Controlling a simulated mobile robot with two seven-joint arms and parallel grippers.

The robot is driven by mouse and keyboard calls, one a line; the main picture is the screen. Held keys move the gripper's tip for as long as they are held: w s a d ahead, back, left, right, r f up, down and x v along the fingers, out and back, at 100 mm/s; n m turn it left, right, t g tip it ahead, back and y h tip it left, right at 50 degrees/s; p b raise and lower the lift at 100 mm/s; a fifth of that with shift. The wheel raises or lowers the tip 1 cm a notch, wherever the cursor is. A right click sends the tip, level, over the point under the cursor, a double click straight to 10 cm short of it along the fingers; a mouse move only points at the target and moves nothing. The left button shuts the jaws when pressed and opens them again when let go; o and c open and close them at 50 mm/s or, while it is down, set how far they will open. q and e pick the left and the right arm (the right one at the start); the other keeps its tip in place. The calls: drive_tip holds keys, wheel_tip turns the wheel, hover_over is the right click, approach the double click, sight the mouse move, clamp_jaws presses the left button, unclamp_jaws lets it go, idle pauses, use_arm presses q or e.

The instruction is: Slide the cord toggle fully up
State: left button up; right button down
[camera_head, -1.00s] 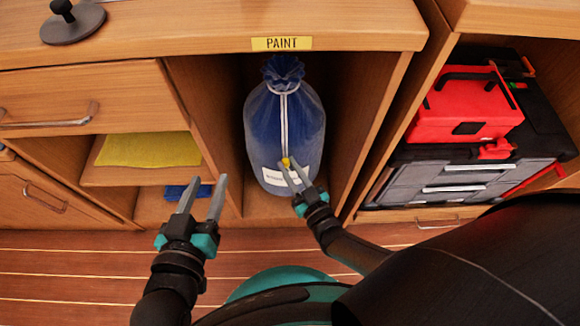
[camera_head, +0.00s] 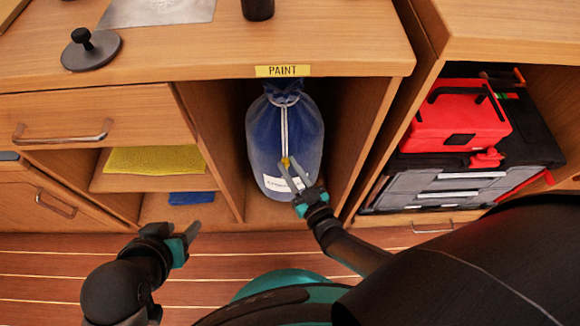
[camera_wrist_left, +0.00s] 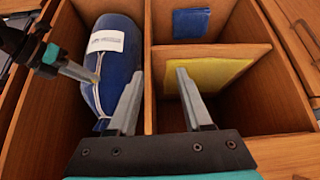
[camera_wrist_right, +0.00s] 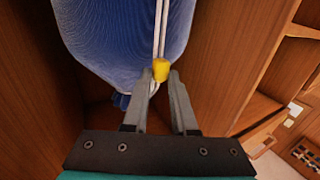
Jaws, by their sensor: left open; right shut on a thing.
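A blue drawstring bag (camera_head: 262,135) with a white label stands in the cubby under the PAINT sign (camera_head: 283,70). A white cord (camera_head: 284,125) hangs down its front from the gathered neck. The yellow cord toggle (camera_wrist_right: 161,69) sits low on the cord, near the label; it is small in the head view (camera_head: 285,161). My right gripper (camera_head: 294,178) is shut on the toggle, with its fingertips at it in the right wrist view (camera_wrist_right: 162,82). My left gripper (camera_head: 192,233) is open and empty, left of the bag and apart from it; its spread fingers show in the left wrist view (camera_wrist_left: 160,75).
Left of the bag, a divider separates shelves with a yellow cloth (camera_head: 155,159) and a blue cloth (camera_head: 192,198). A red toolbox (camera_head: 455,120) on a grey-black case stands at right. A dark disc with a knob (camera_head: 90,52) is on the countertop.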

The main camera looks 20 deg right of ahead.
use_arm(q)
drive_tip(key=shift+s+a+r+g+y+p, duration=0.15)
drive_tip(key=shift+s+a+g+y+p, duration=0.1)
drive_tip(key=shift+s+a+g, duration=0.35)
drive_tip(key=shift+s+a+r+g+y+p, duration=0.15)
drive_tip(key=shift+s+a+g+y+p, duration=0.2)
drive_tip(key=shift+s+a, duration=0.3)
use_arm(e)
drive_tip(key=shift+r, duration=0.75)
drive_tip(key=c, duration=1)
unclamp_jaws()
drive_tip(key=shift+o, duration=0.2)
use_arm(q)
drive_tip(key=shift+g, duration=0.45)
wheel_tip(320, 180, down, 5)
drive_tip(key=shift+p, duration=1.05)
use_arm(e)
drive_tip(key=s+d, duration=0.3)
drive_tip(key=s, duration=1.2)
